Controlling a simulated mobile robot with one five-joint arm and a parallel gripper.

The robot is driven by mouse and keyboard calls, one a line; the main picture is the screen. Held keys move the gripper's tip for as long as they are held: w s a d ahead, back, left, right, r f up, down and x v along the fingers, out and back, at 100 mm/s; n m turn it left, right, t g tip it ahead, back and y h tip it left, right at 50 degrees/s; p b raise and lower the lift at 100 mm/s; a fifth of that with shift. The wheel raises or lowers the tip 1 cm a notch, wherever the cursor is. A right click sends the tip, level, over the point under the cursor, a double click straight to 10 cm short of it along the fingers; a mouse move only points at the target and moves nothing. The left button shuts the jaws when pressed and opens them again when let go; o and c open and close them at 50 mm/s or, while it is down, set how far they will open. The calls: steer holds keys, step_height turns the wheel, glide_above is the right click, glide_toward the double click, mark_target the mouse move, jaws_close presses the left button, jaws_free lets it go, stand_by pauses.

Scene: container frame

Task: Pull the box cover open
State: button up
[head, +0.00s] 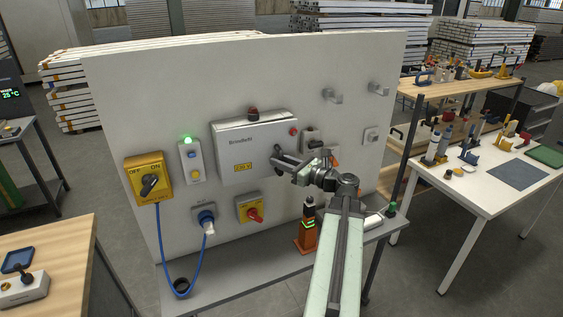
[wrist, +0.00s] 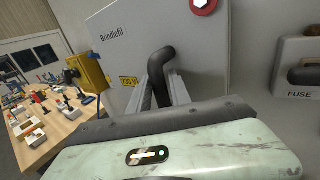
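The grey box (head: 253,146), marked Brindlefil and with a yellow 230 V label, is mounted on the upright panel. Its cover (wrist: 130,45) looks shut, lying flat on the box. A bent black handle (wrist: 161,62) stands out from the cover near its right side. My gripper (head: 277,160) is at the right part of the cover. In the wrist view its two fingers (wrist: 163,82) lie on either side of the handle. Whether both fingers press on the handle cannot be made out. In the head view my gripper partly hides the handle.
A red button (wrist: 203,4) sits on the cover's upper right. A fuse unit (wrist: 298,65) is right of the box. A yellow switch (head: 149,182), a green-lit button box (head: 190,162) and a red rotary switch (head: 251,211) share the panel. A grey shelf (head: 240,275) runs below.

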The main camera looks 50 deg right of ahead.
jaws_close()
stand_by(1.2)
